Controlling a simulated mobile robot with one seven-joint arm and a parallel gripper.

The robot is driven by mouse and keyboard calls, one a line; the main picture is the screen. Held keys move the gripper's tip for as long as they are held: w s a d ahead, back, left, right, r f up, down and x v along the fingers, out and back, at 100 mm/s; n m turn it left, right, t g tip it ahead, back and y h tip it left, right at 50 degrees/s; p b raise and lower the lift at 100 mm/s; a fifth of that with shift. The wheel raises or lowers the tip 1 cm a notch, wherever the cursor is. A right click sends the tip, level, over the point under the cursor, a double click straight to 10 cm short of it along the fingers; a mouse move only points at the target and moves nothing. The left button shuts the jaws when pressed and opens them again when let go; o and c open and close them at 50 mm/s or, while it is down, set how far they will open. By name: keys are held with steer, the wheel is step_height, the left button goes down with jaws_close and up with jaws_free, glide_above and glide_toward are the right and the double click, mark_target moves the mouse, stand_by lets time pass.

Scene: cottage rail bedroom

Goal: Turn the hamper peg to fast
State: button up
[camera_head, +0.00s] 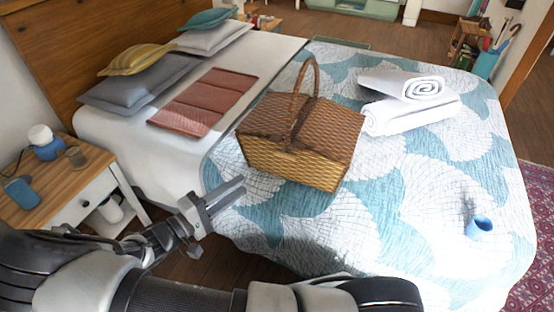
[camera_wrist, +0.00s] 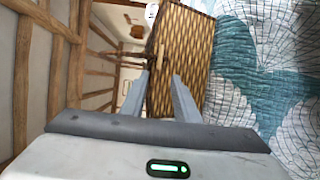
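The wicker hamper (camera_head: 300,140) stands upright on the bed with its lids closed and its arched handle up. In the wrist view, its woven side (camera_wrist: 190,50) is ahead of my fingers. A small pale wooden peg (camera_wrist: 160,54) shows near one edge of that side, seen just beyond the gap between my fingertips. I cannot make out the peg in the head view. My gripper (camera_head: 238,190) is open and empty, its two fingers apart (camera_wrist: 160,76). It is in front of and left of the hamper, apart from it, near the bed's edge.
The bed's patterned quilt (camera_head: 400,210) lies under the hamper. Rolled white towels (camera_head: 410,115) lie right of it, a folded reddish blanket (camera_head: 203,103) left. A blue cup (camera_head: 478,227) is at the right. A nightstand (camera_head: 95,190) stands left of my arm.

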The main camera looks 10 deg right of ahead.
mark_target(283, 156)
steer(key=x, duration=1.5)
steer(key=shift+d, duration=0.35)
jaws_close()
